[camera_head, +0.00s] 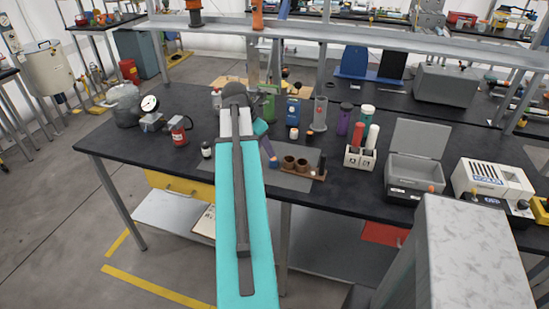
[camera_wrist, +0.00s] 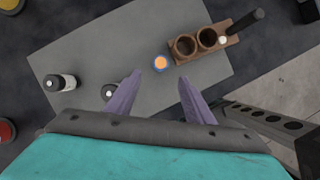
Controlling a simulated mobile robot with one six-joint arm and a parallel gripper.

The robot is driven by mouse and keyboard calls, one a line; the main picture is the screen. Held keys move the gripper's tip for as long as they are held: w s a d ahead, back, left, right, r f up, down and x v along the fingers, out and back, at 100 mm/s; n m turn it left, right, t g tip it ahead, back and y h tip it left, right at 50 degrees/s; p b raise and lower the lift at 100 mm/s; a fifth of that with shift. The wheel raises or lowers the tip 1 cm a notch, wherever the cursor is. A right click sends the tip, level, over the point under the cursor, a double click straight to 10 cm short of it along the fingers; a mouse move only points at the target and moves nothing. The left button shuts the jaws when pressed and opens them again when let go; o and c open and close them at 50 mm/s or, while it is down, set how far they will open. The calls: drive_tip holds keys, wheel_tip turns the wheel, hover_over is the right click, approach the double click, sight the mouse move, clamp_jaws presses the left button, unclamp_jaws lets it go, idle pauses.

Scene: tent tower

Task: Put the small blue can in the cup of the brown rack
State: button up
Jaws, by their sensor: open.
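The small blue can (camera_wrist: 160,63) shows an orange top with a blue rim in the wrist view. It stands on the grey mat just left of the brown rack; the head view shows its blue side (camera_head: 274,162). The brown rack (camera_head: 318,176) has two round cups side by side, which look empty in the wrist view (camera_wrist: 196,46), and a dark upright handle-like part at its far end. My gripper (camera_wrist: 172,77) is open, with two purple fingers. My arm hides part of the table in the head view.
A white bottle with a black cap (camera_wrist: 60,82) stands left on the grey mat (camera_wrist: 110,45). A red can (camera_head: 178,132) is farther left. Right of the rack stand a white holder with red and white tubes (camera_head: 360,157) and an open grey box (camera_head: 414,175).

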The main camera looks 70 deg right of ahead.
sight(273, 162)
drive_tip(key=shift+x, duration=1.45)
drive_tip(key=shift+f, duration=0.1)
drive_tip(key=shift+s+d+f+p, duration=0.2)
drive_tip(key=shift+d+f+p, duration=0.15)
drive_tip(key=shift+f+p, duration=0.15)
drive_tip(key=shift+s+d+f+p, duration=0.15)
drive_tip(key=shift+d+f+p, duration=0.25)
drive_tip(key=shift+f, duration=0.1)
drive_tip(key=shift+x, duration=1.3)
drive_tip(key=shift+a, duration=0.1)
drive_tip(key=shift+c, duration=0.2)
drive_tip(key=c, duration=1.2)
drive_tip(key=shift+o, duration=0.2)
drive_tip(key=shift+r, duration=0.15)
